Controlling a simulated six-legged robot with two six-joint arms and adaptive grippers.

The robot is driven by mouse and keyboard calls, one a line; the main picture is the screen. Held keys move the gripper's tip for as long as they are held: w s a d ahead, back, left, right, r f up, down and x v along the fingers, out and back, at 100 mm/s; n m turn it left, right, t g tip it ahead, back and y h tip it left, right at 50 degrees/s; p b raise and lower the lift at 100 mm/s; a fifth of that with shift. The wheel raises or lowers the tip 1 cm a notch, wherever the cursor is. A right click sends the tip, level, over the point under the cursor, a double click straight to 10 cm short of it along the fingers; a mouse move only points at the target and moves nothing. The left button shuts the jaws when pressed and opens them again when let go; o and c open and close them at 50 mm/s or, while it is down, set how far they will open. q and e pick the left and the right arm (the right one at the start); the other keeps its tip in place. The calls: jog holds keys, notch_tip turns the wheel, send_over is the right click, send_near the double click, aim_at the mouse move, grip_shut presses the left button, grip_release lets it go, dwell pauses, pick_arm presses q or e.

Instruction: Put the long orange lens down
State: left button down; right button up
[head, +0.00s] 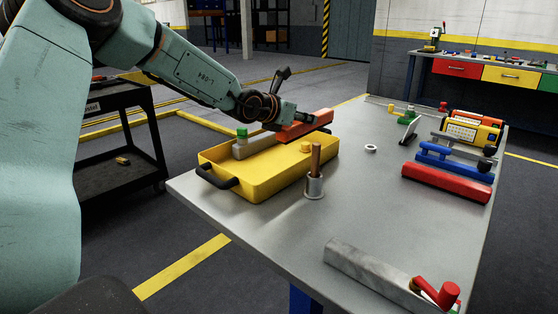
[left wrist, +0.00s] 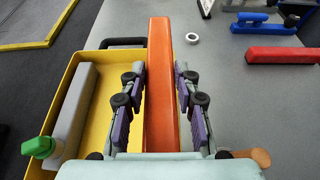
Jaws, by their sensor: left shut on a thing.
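The long orange lens (head: 308,126) is a straight bar, held between the two purple-padded fingers of my left gripper (left wrist: 160,105). The lens (left wrist: 159,60) points away from the wrist along the middle of the wrist view. In the head view it is over the far edge of the yellow tray (head: 262,189); whether it touches anything below is hard to tell. The tray on the grey table (head: 370,190) holds a grey bar with a green cap (left wrist: 40,147) along its left side. My right gripper is not in view.
A white ring (head: 370,148), blue piece (head: 455,160) and red bar (head: 446,183) lie farther right. A grey beam (head: 368,270) lies in front. The middle of the table is mostly clear.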

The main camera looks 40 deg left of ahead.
pick_arm(q)
jog(key=shift+a+f, duration=0.15)
jog(key=shift+f, duration=0.15)
notch_tip(320, 180, down, 6)
jog(key=shift+r+b, duration=0.2)
jog(key=shift+b, duration=0.7)
notch_tip(320, 180, down, 4)
jog(key=shift+s+a+r+b, duration=0.1)
jog(key=shift+a+b, duration=0.05)
jog(key=shift+b, duration=0.5)
jog(key=shift+f, duration=0.25)
jog(key=c, duration=1)
grip_release()
jog(key=shift+f, duration=0.1)
